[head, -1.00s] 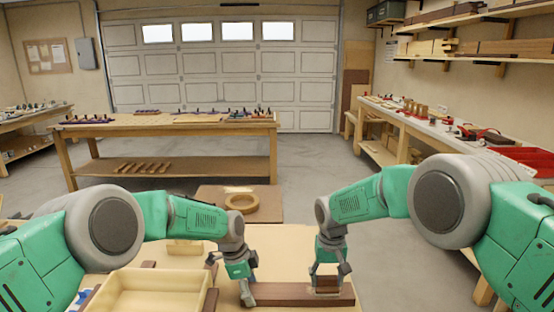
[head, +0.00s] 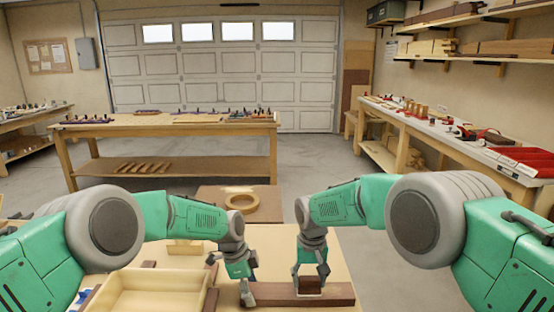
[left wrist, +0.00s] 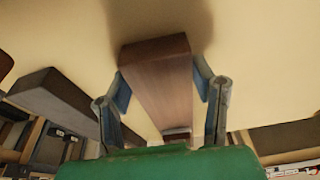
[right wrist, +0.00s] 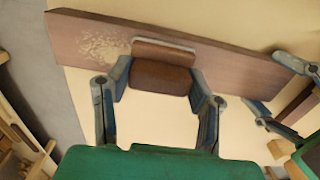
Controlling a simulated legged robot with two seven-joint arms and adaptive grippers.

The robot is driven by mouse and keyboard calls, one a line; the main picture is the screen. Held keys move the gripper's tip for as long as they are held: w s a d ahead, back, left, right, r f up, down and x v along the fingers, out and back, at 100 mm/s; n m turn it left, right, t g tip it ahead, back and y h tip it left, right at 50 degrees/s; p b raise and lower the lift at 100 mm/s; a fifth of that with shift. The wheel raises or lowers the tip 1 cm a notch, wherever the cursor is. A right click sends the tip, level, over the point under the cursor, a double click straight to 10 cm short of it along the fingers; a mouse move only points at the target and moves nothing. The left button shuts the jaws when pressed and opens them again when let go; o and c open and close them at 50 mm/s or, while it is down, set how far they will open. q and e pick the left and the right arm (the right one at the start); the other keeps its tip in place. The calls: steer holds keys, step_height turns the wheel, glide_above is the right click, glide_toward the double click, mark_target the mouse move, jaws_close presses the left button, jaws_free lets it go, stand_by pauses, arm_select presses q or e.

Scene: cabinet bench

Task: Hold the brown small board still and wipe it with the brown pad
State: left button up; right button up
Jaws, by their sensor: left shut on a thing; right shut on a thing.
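The brown small board (head: 335,294) lies flat on the bench in the head view. My left gripper (head: 248,291) is shut on its left end; in the left wrist view the fingers (left wrist: 162,88) sit on both sides of the board (left wrist: 160,70). A pale speckled patch (right wrist: 103,46) shows on the board beside the pad.
A shallow wooden tray (head: 152,293) stands left of my left gripper. A wooden ring (head: 241,203) lies on a brown surface beyond the bench. A small light wooden block (head: 185,247) lies behind the tray. The bench top (head: 340,262) is clear behind the board.

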mark_target(327, 290)
steer(key=shift+a, duration=0.9)
steer(key=shift+d, duration=2.05)
steer(key=shift+d+f, duration=0.15)
steer(key=shift+d, duration=1.3)
steer(key=shift+d+r, duration=0.2)
steer(key=shift+d, duration=2.25)
steer(key=shift+a+f, duration=0.15)
steer(key=shift+a, duration=5.75)
steer(key=shift+d, duration=5.85)
